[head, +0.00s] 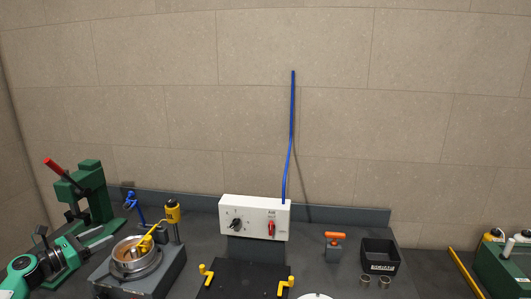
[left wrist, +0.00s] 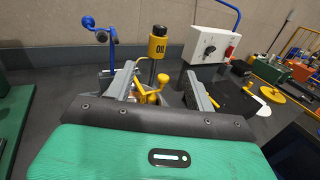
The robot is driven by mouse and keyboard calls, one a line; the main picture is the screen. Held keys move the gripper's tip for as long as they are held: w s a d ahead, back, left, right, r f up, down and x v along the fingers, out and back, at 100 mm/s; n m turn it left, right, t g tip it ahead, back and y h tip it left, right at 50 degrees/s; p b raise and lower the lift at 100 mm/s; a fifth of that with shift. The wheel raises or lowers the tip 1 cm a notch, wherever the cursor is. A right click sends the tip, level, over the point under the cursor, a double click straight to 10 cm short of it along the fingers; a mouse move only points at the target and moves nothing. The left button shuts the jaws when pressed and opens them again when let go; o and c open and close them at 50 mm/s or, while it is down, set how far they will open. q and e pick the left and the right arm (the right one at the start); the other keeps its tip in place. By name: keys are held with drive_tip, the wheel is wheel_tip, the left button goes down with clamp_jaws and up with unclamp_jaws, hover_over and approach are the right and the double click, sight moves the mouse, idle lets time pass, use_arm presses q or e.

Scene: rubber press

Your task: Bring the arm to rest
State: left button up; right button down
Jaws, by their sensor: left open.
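My left gripper (head: 100,238) comes in from the lower left in the head view, low over the bench between the green press and the round metal pot. In the left wrist view its two fingers (left wrist: 163,92) stand wide apart with nothing held between them. Beyond the fingers are the yellow oil bottle (left wrist: 158,46) and a yellow lever (left wrist: 148,92). My left arm is bent at the lower left of the head view. My right gripper does not show in either view.
A green press (head: 88,195) with a red handle stands at the left. The metal pot (head: 122,266) sits on a grey base. A white control box (head: 254,216) is in the middle. A black bin (head: 380,253) and an orange-handled tool (head: 334,240) are to its right.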

use_arm(q)
drive_tip(key=s+d+f+m+g+y, duration=0.1)
drive_tip(key=s+d+f+m+g, duration=0.4)
drive_tip(key=s+d+f+m, duration=0.65)
drive_tip(key=s+d+f+m+g, duration=0.5)
drive_tip(key=s+d+f+m, duration=0.35)
drive_tip(key=d+f, duration=0.55)
drive_tip(key=s+d+m+g+y, duration=0.2)
drive_tip(key=s+d+m+y, duration=0.35)
drive_tip(key=s, duration=0.75)
drive_tip(key=s+r+m+y, duration=0.2)
drive_tip(key=s+r+m, duration=0.2)
drive_tip(key=s+m, duration=0.3)
wheel_tip(320, 180, down, 29)
drive_tip(key=s+g, duration=0.1)
drive_tip(key=s+a+f+g, duration=0.1)
drive_tip(key=s+a+f, duration=0.2)
drive_tip(key=s+f, duration=1.7)
drive_tip(key=shift+s+a+f+y, duration=0.15)
drive_tip(key=shift+f+y, duration=0.2)
drive_tip(key=shift+f, duration=0.35)
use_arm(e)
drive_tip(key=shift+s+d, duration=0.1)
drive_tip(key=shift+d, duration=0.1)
